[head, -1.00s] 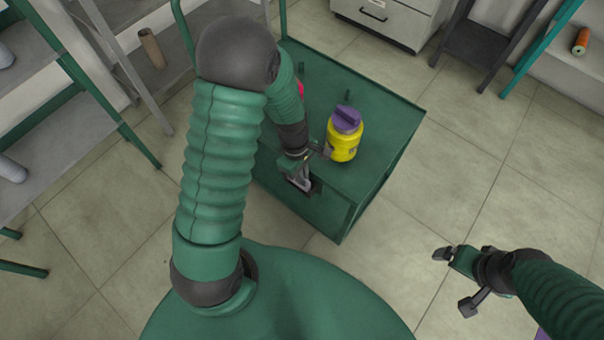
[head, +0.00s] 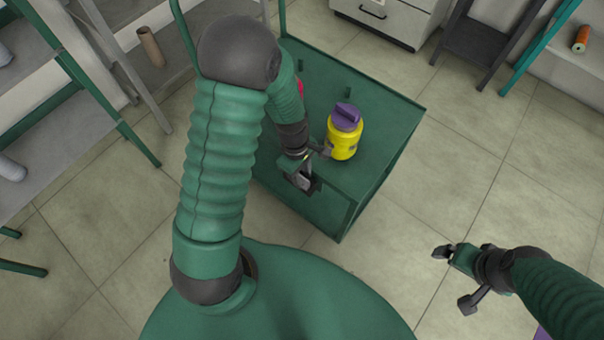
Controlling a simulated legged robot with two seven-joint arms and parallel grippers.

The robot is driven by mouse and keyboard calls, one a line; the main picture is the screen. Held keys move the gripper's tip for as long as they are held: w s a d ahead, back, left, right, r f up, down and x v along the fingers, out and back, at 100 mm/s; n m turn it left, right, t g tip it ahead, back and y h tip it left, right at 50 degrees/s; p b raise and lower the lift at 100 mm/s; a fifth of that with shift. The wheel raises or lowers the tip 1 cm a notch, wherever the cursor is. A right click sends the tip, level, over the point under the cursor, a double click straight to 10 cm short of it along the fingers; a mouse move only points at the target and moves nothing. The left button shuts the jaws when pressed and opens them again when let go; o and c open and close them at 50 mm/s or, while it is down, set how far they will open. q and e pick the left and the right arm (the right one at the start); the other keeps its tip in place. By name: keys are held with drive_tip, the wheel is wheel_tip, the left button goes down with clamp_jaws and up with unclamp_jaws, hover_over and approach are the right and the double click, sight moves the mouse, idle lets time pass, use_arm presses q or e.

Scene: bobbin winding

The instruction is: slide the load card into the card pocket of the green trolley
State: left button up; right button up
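The green trolley (head: 375,95) stands in front of me, with its near side facing me. My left gripper (head: 302,182) points down at the top of that near side, by a dark opening that looks like the card pocket (head: 317,187). Its fingers are small and partly hidden by my wrist, so I cannot tell if they are open or shut. I cannot make out the load card; it may be hidden at the fingers or in the pocket. My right gripper (head: 457,279) is open and empty over the floor at the right.
A yellow jar with a purple lid (head: 344,135) stands on the trolley top, close to the right of my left gripper. A red item (head: 300,88) shows partly behind my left arm. Shelves (head: 60,120) stand at the left, a drawer cabinet (head: 385,20) behind.

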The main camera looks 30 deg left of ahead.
use_arm(q)
drive_tip(key=shift+r, duration=0.1)
wheel_tip(320, 180, up, 16)
drive_tip(key=a+p, duration=0.2)
drive_tip(key=p, duration=0.4)
drive_tip(key=shift+r, duration=0.15)
drive_tip(key=shift+w+a, duration=0.1)
drive_tip(key=s+d+r+m+t+y, duration=0.3)
drive_tip(key=d+m, duration=0.4)
drive_tip(key=m, duration=0.9)
wheel_tip(320, 180, up, 13)
drive_tip(key=s+m+h+p, duration=0.1)
drive_tip(key=p, duration=1.2)
drive_tip(key=shift+s, duration=0.35)
